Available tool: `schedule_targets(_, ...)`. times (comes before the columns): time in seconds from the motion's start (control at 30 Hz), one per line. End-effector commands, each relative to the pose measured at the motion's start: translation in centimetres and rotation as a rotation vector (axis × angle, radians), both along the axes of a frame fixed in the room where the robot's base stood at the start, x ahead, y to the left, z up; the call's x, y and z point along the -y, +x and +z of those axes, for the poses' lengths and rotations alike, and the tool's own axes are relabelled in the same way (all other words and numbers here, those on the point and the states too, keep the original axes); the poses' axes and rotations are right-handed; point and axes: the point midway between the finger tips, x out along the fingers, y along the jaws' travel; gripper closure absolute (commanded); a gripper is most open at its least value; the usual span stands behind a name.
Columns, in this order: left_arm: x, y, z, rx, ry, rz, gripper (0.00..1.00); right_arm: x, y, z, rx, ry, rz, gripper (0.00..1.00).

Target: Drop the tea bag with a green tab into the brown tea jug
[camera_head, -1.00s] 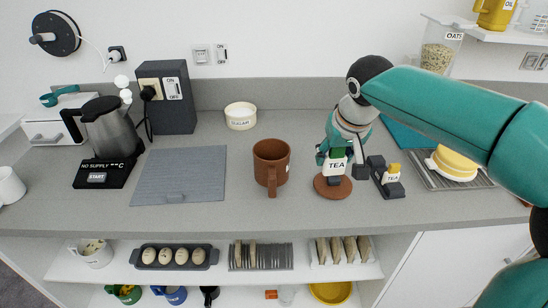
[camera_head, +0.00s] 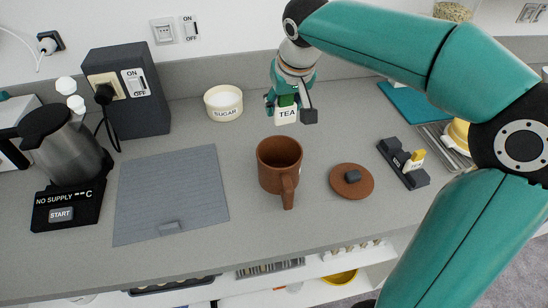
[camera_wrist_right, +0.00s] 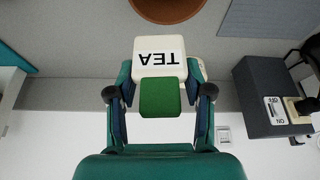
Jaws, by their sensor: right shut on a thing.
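The tea bag with the green tab (camera_head: 287,110) is held by my right gripper (camera_head: 288,98), above the counter behind the brown jug. In the right wrist view the green tab (camera_wrist_right: 160,98) sits between the two fingers, with the white TEA label beyond it. The brown tea jug (camera_head: 279,160) stands upright and open-topped on the counter, its handle toward the front. Its rim (camera_wrist_right: 170,8) shows at the top edge of the right wrist view. The jug's brown lid (camera_head: 362,188) with a dark knob lies on the counter to its right. My left gripper is not in view.
A dark holder (camera_head: 398,160) with a yellow-tabbed tea bag (camera_head: 414,160) stands right of the lid. A sugar bowl (camera_head: 224,103) is behind and left of the jug. A grey mat (camera_head: 170,190), kettle (camera_head: 65,145) and switch box (camera_head: 125,90) are on the left.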

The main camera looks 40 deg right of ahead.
Motion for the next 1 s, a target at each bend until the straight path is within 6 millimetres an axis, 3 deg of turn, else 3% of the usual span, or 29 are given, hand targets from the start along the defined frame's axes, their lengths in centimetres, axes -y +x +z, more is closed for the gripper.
schedule_targets(0.5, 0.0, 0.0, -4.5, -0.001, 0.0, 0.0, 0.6, 0.6, -0.5, -5.2, 0.0, 0.0, -0.015, 0.63)
schedule_targets(0.93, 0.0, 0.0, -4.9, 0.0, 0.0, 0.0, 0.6, 0.6, -0.5, -5.9, -0.001, 0.001, -0.016, 0.63)
schedule_targets(0.97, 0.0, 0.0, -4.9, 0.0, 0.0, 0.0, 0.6, 0.6, -0.5, -5.9, -0.001, 0.001, -0.016, 0.46)
schedule_targets(1.0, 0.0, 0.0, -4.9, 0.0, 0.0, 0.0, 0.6, 0.6, -0.5, -5.8, -0.001, 0.001, -0.016, 0.39)
